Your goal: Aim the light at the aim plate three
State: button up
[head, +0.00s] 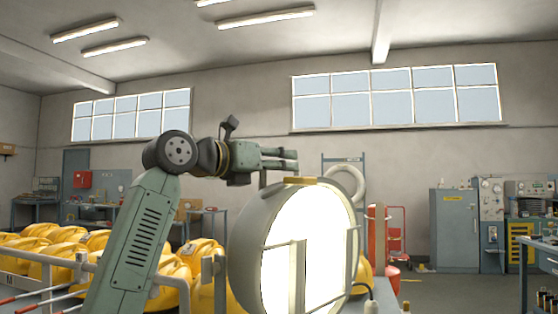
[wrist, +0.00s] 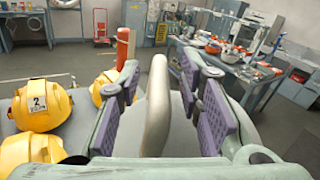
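The light (head: 240,245) is a large round grey drum with a bright white glowing face, standing in the middle of the head view. My gripper (head: 285,158) is above the top left of its rim, with the fingers pointing right. In the wrist view, my gripper (wrist: 157,78) is open, with purple pads on both sides of a rounded grey bar (wrist: 157,110), apparently the light's handle. Gaps show between the bar and both pads. I cannot make out aim plate three in either view.
Yellow helmets (head: 170,275) crowd the left, behind a grey rail; more helmets (wrist: 40,105) show in the wrist view. A red cylinder (wrist: 125,48) stands beyond. A cluttered bench (wrist: 225,62) is at the right. A grey cabinet (head: 455,228) stands against the back wall.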

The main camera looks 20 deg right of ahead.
jog(key=shift+c, duration=0.6)
grip_shut()
dwell(0.4)
